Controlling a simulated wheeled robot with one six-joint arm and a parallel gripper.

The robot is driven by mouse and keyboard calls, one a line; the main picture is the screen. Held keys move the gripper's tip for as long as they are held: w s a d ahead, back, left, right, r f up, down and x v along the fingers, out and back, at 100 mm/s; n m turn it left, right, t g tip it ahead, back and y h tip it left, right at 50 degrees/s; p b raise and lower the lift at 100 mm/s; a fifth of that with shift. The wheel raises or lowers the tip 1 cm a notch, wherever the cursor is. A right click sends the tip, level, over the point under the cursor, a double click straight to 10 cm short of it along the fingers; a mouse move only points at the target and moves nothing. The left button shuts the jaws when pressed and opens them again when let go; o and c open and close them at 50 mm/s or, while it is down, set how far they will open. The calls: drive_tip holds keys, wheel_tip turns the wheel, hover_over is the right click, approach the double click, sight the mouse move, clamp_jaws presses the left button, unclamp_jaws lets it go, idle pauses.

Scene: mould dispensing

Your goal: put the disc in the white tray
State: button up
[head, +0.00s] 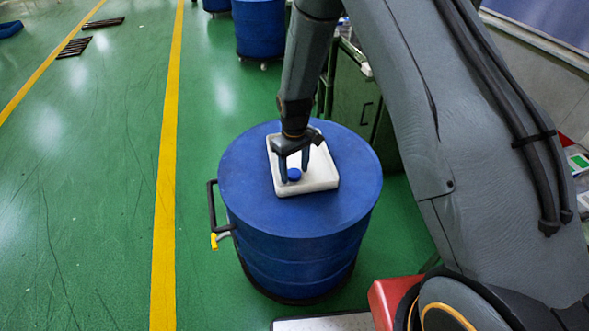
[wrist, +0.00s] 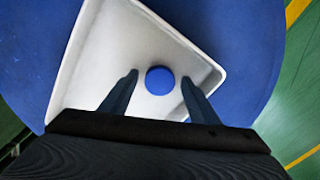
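The white tray (head: 319,180) lies on top of a blue drum; its rim (wrist: 75,52) also shows in the wrist view. The blue disc (head: 294,174) is inside the tray, seen in the wrist view (wrist: 160,80) on the pale tray floor. My gripper (head: 293,175) is over the tray with its fingers pointing down. In the wrist view the fingers (wrist: 159,77) are spread apart, with the disc between their tips and a gap on each side. Whether the disc rests flat on the floor is hard to tell, but it appears to.
The blue drum (head: 245,190) has a black side handle (head: 212,208) at its left. Another blue drum (head: 260,28) stands at the back. A green cabinet (head: 353,92) is close behind the near drum. Green floor to the left is open, crossed by a yellow line (head: 165,190).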

sight(294, 174)
wheel_tip(294, 174, up, 12)
drive_tip(key=b, duration=0.3)
drive_tip(key=s+d+r+m, duration=0.3)
drive_tip(key=s+d, duration=0.4)
drive_tip(key=s, duration=0.3)
drive_tip(key=s+d+r+m+t, duration=0.1)
drive_tip(key=s+d+r+m, duration=0.2)
drive_tip(key=s+d, duration=0.3)
drive_tip(key=s+r, duration=0.1)
drive_tip(key=s, duration=0.4)
drive_tip(key=shift+s+d+r+m, duration=0.2)
drive_tip(key=shift+d+m, duration=0.1)
drive_tip(key=shift+d, duration=0.1)
